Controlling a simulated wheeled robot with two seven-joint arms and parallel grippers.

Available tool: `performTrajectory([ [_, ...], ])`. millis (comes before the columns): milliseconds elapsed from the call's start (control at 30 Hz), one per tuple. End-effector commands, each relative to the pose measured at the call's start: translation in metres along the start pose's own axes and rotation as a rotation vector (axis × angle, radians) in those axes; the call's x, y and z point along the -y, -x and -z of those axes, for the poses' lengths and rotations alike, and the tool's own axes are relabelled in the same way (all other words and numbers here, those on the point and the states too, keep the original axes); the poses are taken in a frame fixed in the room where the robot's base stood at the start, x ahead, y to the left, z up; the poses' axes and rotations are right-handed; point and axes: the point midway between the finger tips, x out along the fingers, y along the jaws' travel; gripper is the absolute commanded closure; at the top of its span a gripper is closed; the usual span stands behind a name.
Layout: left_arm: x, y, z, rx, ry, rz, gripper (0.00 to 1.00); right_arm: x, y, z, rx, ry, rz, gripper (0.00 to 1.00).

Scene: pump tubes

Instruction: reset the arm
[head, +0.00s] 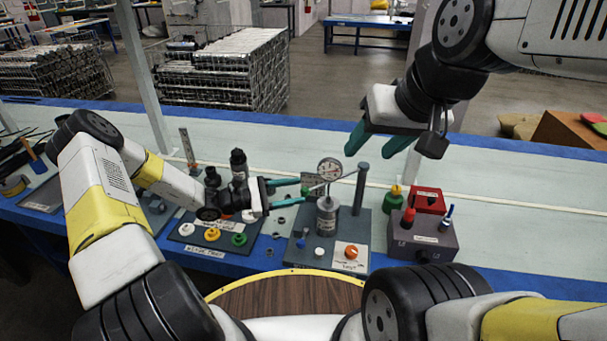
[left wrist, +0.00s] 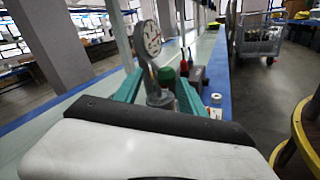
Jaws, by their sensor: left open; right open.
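My left gripper (head: 287,191) is open, with its teal fingers pointing right toward the pump with a round dial gauge (head: 330,169). In the left wrist view the pump's gauge (left wrist: 147,38) and grey cylinder (left wrist: 160,97) show between or just beyond the fingers; I cannot tell whether they touch. My right gripper (head: 376,145) is open and empty, raised above the back of the table at the right, its teal fingers pointing down. The pump stands upright on a dark grey base (head: 300,245) beside a grey post (head: 360,188).
A dark board with white, yellow and green round parts (head: 213,234) lies left of the pump. A grey box (head: 422,238), a red box (head: 429,199) and a green bottle (head: 393,198) stand to its right. The pale table (head: 520,185) is clear at the far right.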

Motion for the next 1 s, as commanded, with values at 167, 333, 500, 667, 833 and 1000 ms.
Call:
performTrajectory([
  [167, 0.000, 0.013, 0.000, 0.001, -0.001, 0.001, 0.52, 0.000, 0.000, 0.000, 0.000, 0.000, 0.000, 0.47],
  [333, 0.000, 0.014, 0.000, 0.001, 0.000, 0.001, 0.52, 0.000, 0.000, 0.000, 0.000, 0.000, 0.000, 0.47],
  [500, 0.000, 0.014, 0.000, 0.000, 0.000, 0.001, 0.52, 0.000, 0.000, 0.000, 0.000, 0.000, 0.000, 0.47],
  [667, 0.001, 0.014, -0.004, -0.007, -0.016, 0.021, 0.52, 0.000, 0.000, 0.000, 0.000, 0.000, 0.000, 0.47],
  [833, 0.006, 0.017, -0.032, -0.064, -0.123, 0.161, 0.52, 0.000, 0.000, 0.000, 0.000, 0.000, 0.000, 0.47],
  [1000, 0.018, 0.029, -0.078, -0.172, -0.312, 0.392, 0.52, 0.000, 0.000, 0.000, 0.000, 0.000, 0.000, 0.47],
])
